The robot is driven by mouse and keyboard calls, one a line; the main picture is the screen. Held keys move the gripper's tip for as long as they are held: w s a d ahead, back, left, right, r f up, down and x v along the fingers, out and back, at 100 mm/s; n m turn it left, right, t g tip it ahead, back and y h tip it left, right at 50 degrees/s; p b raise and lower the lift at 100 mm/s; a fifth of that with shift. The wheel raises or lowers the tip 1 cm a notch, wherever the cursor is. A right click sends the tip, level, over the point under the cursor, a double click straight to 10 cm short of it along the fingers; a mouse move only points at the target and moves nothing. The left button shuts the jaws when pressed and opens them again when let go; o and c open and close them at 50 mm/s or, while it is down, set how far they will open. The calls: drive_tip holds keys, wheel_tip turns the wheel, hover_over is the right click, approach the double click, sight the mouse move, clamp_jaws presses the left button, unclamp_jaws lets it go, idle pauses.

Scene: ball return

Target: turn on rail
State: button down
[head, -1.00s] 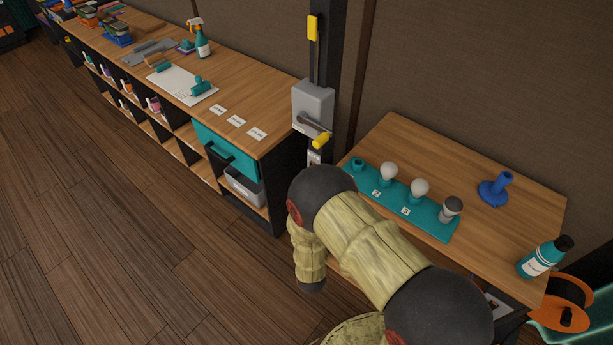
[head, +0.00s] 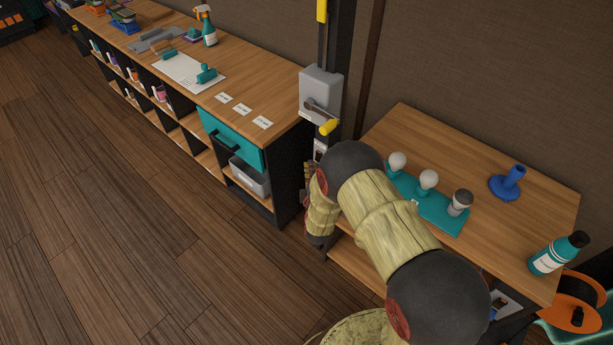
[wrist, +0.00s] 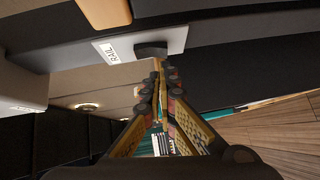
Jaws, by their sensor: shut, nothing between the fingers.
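The switch plate marked RAIL (wrist: 118,48) is a pale strip with a protruding black switch (wrist: 150,48), in the upper middle of the wrist view. My gripper (wrist: 159,64) is shut and empty. Its fingertips are right at the black switch, but I cannot tell whether they touch it. In the head view, a small pale plate (head: 320,150) sits on the dark post, below the grey box with a yellow-handled lever. My arm partly covers that area, and my gripper is mostly hidden behind it there.
The grey lever box (head: 320,95) stands above the plate on the post. To the right, a wooden table (head: 400,125) holds a teal bulb rack (head: 437,212), a blue stand (head: 507,183) and a bottle (head: 558,254). A long shelf bench (head: 245,85) runs left. Floor at left is clear.

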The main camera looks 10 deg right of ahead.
drive_tip(key=shift+w+d+f, duration=0.1)
drive_tip(key=shift+w+d, duration=0.15)
drive_tip(key=shift+d, duration=0.1)
drive_tip(key=shift+f, duration=0.1)
drive_tip(key=shift+w+d+n+t+b, duration=0.3)
drive_tip(key=shift+t+b, duration=0.1)
drive_tip(key=shift+b, duration=0.7)
drive_tip(key=shift+f, duration=0.15)
